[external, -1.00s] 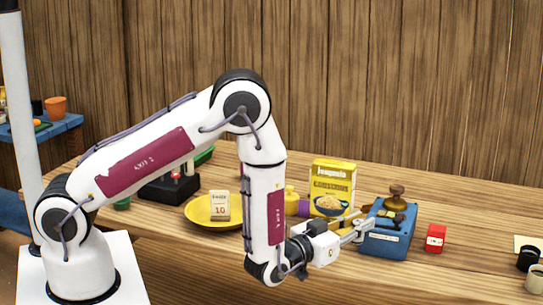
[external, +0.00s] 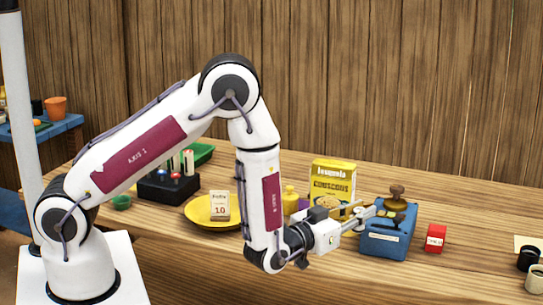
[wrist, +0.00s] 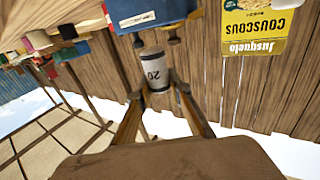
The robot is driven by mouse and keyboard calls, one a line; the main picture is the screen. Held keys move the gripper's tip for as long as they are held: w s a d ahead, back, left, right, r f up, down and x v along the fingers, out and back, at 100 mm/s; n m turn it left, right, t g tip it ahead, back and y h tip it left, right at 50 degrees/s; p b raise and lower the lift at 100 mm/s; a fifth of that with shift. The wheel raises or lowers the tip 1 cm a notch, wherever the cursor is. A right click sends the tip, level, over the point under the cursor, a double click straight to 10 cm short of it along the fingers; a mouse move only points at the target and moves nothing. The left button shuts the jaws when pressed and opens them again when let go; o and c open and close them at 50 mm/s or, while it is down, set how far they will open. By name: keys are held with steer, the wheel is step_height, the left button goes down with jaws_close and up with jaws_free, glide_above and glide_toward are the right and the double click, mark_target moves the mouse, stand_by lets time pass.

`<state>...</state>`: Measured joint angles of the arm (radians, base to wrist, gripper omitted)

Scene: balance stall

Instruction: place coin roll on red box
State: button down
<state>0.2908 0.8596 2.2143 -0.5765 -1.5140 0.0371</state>
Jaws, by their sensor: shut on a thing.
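The coin roll (wrist: 155,74), a pale cylinder with dark ends marked 20, is between my gripper's fingers in the wrist view. There the fingers point right, at the left side of the blue box. The red box (external: 435,238), small with a white label, stands on the table to the right of the blue box, apart from my gripper.
The blue box (external: 387,242) with a brown-knobbed stamp (external: 397,195) on top stands between my gripper and the red box. A yellow couscous box (external: 333,183) is behind. A yellow plate (external: 196,213) is left. Bare table lies right of the red box.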

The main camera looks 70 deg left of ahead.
steer(key=shift+r, duration=0.1)
step_height(320, 180, up, 12)
steer(key=n+g+y, duration=0.2)
steer(key=n+y, duration=0.1)
steer(key=y, duration=0.2)
glide_above(437, 228)
steer(key=shift+w+f, duration=0.1)
steer(key=shift+f, duration=2.55)
steer(key=shift+f, duration=3.15)
steer(key=shift+f, duration=1.85)
steer(key=shift+f, duration=0.1)
